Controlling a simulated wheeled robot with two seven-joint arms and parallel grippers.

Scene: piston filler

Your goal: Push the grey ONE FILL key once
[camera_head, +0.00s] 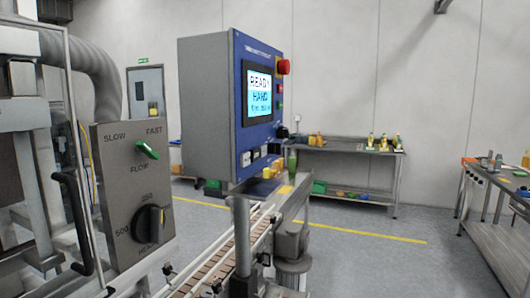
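A blue-fronted control panel (256,105) on a grey cabinet stands at the centre, seen at a slant. Its lit screen (258,93) reads READY and HAND, with a smaller line below that I cannot read clearly. Small keys sit low on the panel, among them a pale one (246,159) and a dark one (262,151). Their labels are too small to read, so I cannot tell which is the grey ONE FILL key. Neither of my grippers shows in this view.
A red mushroom button (283,66) juts from the panel's right edge. A grey box (133,195) with a green FLOW lever and black dial stands at left. A conveyor (225,257) runs below the panel. Benches (345,151) stand behind; open floor lies right.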

